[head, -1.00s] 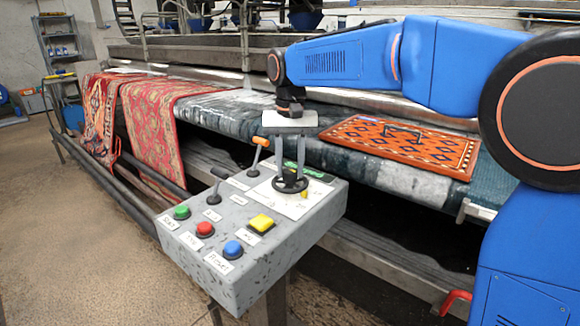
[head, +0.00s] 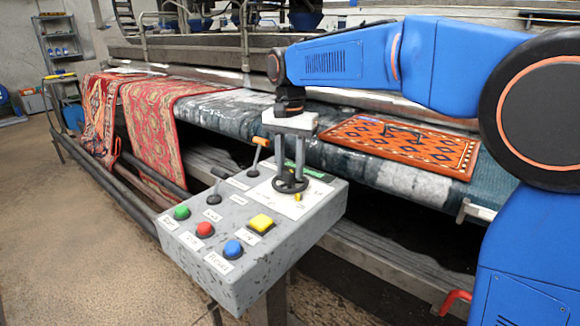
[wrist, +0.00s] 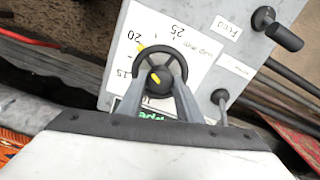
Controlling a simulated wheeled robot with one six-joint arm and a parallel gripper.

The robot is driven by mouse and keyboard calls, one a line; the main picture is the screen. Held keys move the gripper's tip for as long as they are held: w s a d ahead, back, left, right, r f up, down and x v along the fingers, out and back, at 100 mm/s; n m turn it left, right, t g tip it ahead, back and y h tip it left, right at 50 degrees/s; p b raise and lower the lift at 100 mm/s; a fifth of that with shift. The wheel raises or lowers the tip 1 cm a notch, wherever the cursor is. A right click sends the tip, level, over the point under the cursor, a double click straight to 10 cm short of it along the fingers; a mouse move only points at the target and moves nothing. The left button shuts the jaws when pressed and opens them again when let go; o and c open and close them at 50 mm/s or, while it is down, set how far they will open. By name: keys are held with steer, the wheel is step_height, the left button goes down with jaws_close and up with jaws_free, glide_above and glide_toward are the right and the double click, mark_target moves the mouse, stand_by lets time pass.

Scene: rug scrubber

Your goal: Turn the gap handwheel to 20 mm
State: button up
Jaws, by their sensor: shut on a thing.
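The gap handwheel (head: 291,185) is a small black wheel on a white dial plate (head: 265,190) on the grey console. In the wrist view the handwheel (wrist: 160,60) has a yellow pointer at its rim and a yellow mark on its hub. The dial (wrist: 195,58) carries 15, 20 and 25, upside down in this view. The yellow pointer (wrist: 141,47) lies close to the 20. My gripper (head: 290,177) points down over the handwheel, its two grey fingers shut on it; it also shows in the wrist view (wrist: 159,85).
An orange rug (head: 405,145) lies on the machine behind.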

mark_target(290, 169)
steer(key=o, duration=1)
steer(key=shift+o, duration=0.2)
step_height(290, 169, up, 17)
steer(key=shift+r, duration=0.2)
steer(key=s+d+f+n+t, duration=0.1)
steer(key=s+d+f, duration=0.5)
steer(key=d, duration=0.4)
steer(key=s+d+f+n+t, duration=0.1)
steer(key=s+d+f, duration=0.2)
steer(key=s+d, duration=0.55)
steer(key=s+d+f+n+t, duration=0.1)
steer(key=s+d+f, duration=0.4)
steer(key=f, duration=0.5)
steer(key=s+d+f+n+t, duration=0.1)
steer(key=s+d+f, duration=0.5)
steer(key=s+f, duration=0.4)
steer(key=shift+s+d+f+n+t, duration=0.15)
steer(key=shift+s+f+n+t, duration=0.15)
steer(key=shift+t, duration=0.1)
